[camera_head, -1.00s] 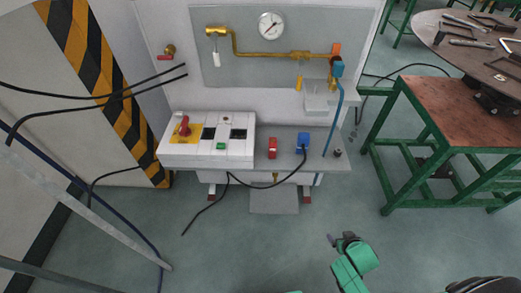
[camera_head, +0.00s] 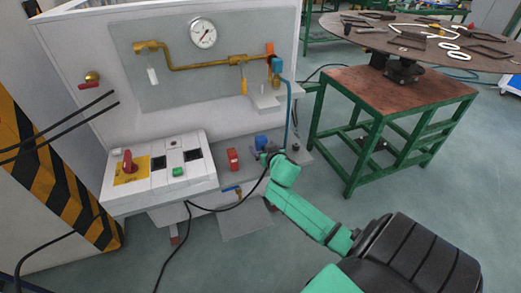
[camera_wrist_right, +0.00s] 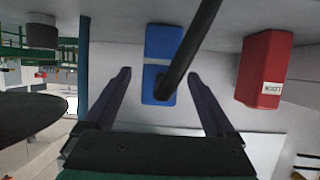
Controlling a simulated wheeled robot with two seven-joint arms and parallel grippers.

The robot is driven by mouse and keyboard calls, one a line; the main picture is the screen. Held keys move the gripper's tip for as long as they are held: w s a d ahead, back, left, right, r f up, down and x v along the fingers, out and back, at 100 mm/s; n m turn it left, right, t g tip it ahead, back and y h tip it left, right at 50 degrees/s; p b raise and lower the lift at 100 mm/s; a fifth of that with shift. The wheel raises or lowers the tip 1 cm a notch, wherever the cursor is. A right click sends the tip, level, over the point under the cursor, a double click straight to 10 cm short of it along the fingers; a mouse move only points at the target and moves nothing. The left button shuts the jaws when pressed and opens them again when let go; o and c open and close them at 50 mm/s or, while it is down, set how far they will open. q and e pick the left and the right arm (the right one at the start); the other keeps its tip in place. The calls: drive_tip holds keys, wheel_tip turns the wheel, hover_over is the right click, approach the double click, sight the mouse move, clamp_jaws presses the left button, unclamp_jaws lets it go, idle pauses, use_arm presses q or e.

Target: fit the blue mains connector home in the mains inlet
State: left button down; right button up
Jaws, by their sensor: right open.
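The blue mains connector (camera_head: 261,142) stands on the grey shelf of the white panel, with a black cable running from it. In the wrist view it shows as a blue block (camera_wrist_right: 158,86) with the thick cable (camera_wrist_right: 184,60) crossing in front. Another blue block (camera_wrist_right: 163,42) adjoins it; I cannot tell which part is the inlet or how far they are mated. My right gripper (camera_head: 268,158) is at the shelf, just in front of the connector. In the wrist view its open fingers (camera_wrist_right: 159,76) flank the blue block, with gaps on both sides. My left gripper is out of view.
A red block (camera_head: 233,159) stands beside the connector, close to the fingers in the wrist view (camera_wrist_right: 264,70). A white switch box (camera_head: 160,165) is at left. A blue hose (camera_head: 288,112) and a dark knob (camera_head: 296,147) are right of the connector. A green-legged table (camera_head: 390,95) stands farther right.

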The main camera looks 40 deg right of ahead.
drive_tip(key=x, duration=0.2)
drive_tip(key=shift+w+d+f, duration=0.1)
drive_tip(key=shift+w+f, duration=0.15)
drive_tip(key=shift+w, duration=0.05)
drive_tip(key=shift+r, duration=0.1)
clamp_jaws()
